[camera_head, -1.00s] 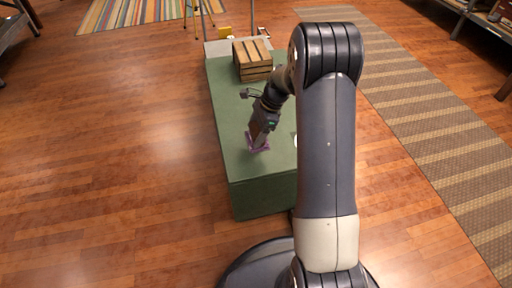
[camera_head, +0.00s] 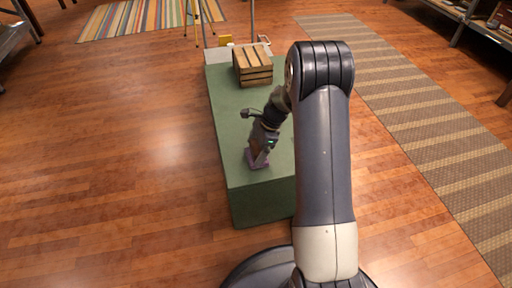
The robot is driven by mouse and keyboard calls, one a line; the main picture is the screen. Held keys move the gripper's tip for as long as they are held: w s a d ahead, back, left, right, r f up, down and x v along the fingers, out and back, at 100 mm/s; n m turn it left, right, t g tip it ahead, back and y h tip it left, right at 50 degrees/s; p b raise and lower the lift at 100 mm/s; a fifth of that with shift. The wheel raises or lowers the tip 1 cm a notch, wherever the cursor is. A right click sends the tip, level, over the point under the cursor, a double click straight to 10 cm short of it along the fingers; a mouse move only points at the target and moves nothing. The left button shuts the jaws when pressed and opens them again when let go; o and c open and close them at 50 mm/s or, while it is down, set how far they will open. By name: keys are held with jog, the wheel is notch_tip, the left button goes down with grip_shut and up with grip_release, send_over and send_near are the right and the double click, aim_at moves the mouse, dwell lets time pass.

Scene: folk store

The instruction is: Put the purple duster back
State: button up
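The purple duster (camera_head: 257,160) is on the near part of a green-covered table, at the end of my gripper (camera_head: 259,157). It is small in this view, and only a purple patch shows around my fingertips. My gripper points down at the duster. The fingers are too small and too much covered to tell whether they are open or shut on it. I cannot tell whether the duster rests on the table or is just above it.
The long green table (camera_head: 230,135) has a wooden crate (camera_head: 253,67) at its far end. A striped rug (camera_head: 150,18) lies beyond at the left. A beige runner (camera_head: 425,120) lies along the right. Wooden floor at the left is clear. My arm hides the table's right side.

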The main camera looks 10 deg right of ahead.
jog(key=shift+o, duration=0.6)
jog(key=shift+r, duration=0.35)
jog(key=p+v, duration=0.5)
jog(key=v, duration=0.6)
jog(key=shift+d+r, duration=0.2)
jog(key=shift+r, duration=0.1)
jog(key=shift+a+f, duration=0.1)
